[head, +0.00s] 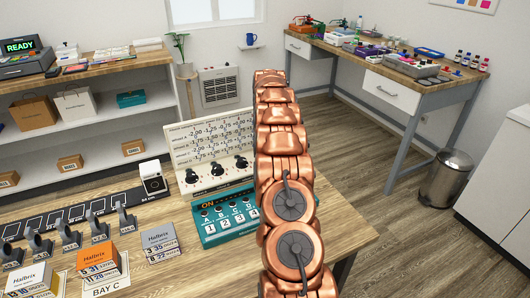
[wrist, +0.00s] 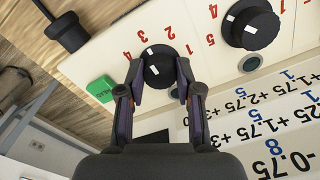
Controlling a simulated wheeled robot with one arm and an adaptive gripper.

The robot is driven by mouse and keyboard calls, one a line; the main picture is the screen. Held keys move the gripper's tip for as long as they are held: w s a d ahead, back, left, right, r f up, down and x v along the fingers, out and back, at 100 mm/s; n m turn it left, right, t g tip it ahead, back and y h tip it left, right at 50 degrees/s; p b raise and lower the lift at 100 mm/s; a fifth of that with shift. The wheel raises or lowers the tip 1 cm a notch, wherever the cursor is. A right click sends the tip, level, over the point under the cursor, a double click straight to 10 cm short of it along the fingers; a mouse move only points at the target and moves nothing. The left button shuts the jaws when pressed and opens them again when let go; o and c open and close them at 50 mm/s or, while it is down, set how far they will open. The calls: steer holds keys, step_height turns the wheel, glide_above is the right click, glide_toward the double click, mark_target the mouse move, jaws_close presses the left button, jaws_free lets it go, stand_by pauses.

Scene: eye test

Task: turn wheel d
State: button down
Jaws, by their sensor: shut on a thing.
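A black wheel (wrist: 159,62) with white marks on it sits on a cream panel (wrist: 100,62) in the wrist view. It is the leftmost wheel there, beside a green button (wrist: 102,88). Its letter is not readable, so I cannot confirm that it is wheel d. My gripper (wrist: 159,84) is shut on this wheel, one finger on each side. Red numbers surround the wheel. A second black wheel (wrist: 250,25) is to its right, apart from my gripper. In the head view, three black wheels (head: 217,170) show on the panel; my copper arm hides my gripper and the panel's right end.
A teal box (head: 222,236) with numbered keys stands in front of the panel, close to my arm. Orange and grey boxes (head: 98,262) and several dark stands (head: 126,217) occupy the bench to the left. A white device (head: 152,178) stands left of the panel.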

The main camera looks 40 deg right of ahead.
steer(key=c, duration=0.8)
jaws_free()
steer(key=shift+o, duration=0.2)
steer(key=shift+r, duration=0.1)
step_height(320, 180, up, 6)
steer(key=shift+d+r, duration=0.1)
steer(key=shift+r, duration=0.55)
